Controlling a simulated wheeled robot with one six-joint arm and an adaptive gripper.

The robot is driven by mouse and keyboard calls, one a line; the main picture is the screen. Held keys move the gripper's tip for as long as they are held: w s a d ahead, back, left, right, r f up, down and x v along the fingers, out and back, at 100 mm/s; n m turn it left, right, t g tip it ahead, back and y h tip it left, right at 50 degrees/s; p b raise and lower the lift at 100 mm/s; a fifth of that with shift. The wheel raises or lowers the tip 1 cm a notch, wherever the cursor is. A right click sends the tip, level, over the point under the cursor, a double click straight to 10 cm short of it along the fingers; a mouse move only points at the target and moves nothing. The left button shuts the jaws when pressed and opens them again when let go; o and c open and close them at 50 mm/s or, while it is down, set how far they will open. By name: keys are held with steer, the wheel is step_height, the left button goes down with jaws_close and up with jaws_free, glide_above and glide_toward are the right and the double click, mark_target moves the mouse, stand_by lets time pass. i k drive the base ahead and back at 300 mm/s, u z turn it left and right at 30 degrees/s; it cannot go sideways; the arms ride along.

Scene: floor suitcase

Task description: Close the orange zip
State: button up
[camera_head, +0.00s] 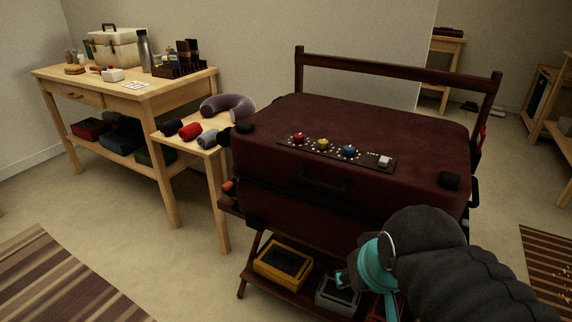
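A large dark red suitcase (400,131) lies with its lid down on a dark wooden rack. A handle (322,181) shows on its front side. I cannot make out an orange zip for sure. A small orange-red patch (230,188) shows at the suitcase's lower left corner, too small to identify. My gripper (343,280) is at the lower right, in front of the suitcase and apart from its handle. My black and teal wrist hides much of it and the front right of the rack. I cannot tell whether it is open or shut.
A yellow tray (264,263) and a grey box (326,296) sit on the rack's lower shelf. A small side table (206,149) stands close left. Open floor lies front left.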

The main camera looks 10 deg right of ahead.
mark_target(229, 184)
steer(key=u, duration=0.8)
steer(key=k, duration=0.4)
steer(key=z, duration=1)
